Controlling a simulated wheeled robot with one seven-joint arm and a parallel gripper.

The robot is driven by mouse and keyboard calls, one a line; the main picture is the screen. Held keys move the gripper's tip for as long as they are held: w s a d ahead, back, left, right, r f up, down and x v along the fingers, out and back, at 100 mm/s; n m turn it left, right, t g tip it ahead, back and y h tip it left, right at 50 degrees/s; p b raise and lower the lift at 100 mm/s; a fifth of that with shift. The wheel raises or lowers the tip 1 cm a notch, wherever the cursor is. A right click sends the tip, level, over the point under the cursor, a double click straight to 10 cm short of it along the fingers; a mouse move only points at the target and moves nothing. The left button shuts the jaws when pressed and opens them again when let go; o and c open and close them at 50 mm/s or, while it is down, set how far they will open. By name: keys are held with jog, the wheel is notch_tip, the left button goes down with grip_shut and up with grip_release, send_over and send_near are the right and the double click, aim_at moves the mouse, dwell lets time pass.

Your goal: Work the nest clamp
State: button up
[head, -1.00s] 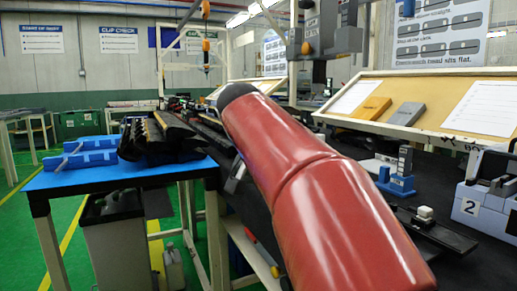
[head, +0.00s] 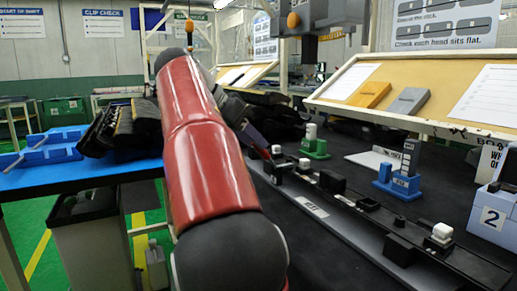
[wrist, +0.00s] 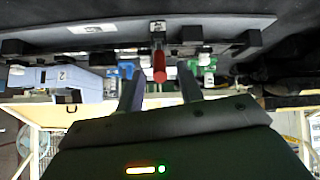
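The nest is a long black rail on a grey base plate (head: 325,214), with white-topped blocks along it, on the dark bench. In the wrist view its base (wrist: 225,27) crosses the top of the picture. The clamp's red handle (wrist: 159,68) points toward the camera from the rail. My gripper (wrist: 160,76) is open, with one finger on either side of the handle in the picture; I cannot tell how far the handle reaches between them. No contact shows. In the head view my red arm hides most of the gripper and clamp.
A blue fixture (head: 398,178) and a green fixture (head: 314,146) stand behind the nest. A grey-blue bin marked 2 (head: 492,215) is at the right. A sloped board (head: 425,112) rises behind. A blue table (head: 75,174) is at the left.

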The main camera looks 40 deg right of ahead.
jog(key=shift+x, duration=1.75)
jog(key=shift+a, duration=0.1)
grip_shut()
